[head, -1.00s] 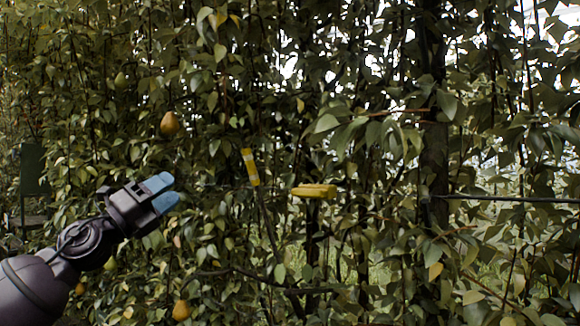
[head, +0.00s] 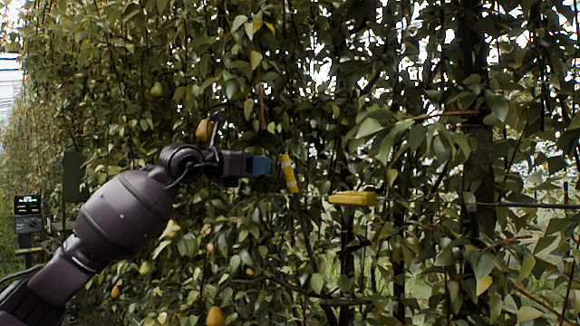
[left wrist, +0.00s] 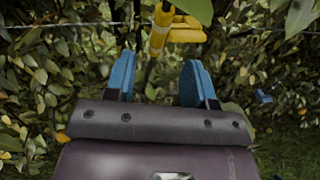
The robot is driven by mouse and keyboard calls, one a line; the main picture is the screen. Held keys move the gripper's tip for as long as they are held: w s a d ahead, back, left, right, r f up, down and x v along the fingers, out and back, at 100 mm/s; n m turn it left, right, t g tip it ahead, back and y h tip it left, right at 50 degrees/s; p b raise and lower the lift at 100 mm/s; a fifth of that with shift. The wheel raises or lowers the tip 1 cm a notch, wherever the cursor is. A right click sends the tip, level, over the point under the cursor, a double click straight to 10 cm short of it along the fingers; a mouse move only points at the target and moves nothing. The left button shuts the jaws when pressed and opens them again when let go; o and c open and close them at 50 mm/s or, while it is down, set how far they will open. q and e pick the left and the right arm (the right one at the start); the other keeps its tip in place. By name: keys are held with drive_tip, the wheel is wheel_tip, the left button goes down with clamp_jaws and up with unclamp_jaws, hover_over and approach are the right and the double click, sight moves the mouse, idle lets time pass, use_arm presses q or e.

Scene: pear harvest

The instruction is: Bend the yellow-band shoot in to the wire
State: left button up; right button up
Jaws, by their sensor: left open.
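The shoot's yellow band (head: 289,172) stands slightly tilted near the middle of the head view. In the left wrist view the band (left wrist: 160,30) shows ahead of and between the fingers. A yellow block-like piece (head: 352,198) lies level to its right; it also shows in the left wrist view (left wrist: 187,29). The wire (head: 530,205) is visible at the right; leaves hide much of it. My left gripper (head: 262,166) is just left of the band, with blue fingertips. The left wrist view shows its fingers (left wrist: 158,78) apart, with nothing between them. My right gripper is not in view.
Dense leafy branches surround the band. A pear (head: 204,131) hangs just above my left wrist, and another pear (head: 215,316) hangs low. A small screen on a stand (head: 27,205) is at the far left. A thick trunk (head: 478,160) rises at the right.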

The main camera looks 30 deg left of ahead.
sight(288, 163)
use_arm(q)
drive_tip(key=p+x, duration=0.1)
drive_tip(key=x, duration=0.8)
drive_tip(key=shift+w+d, duration=0.15)
drive_tip(key=shift+w, duration=0.2)
clamp_jaws()
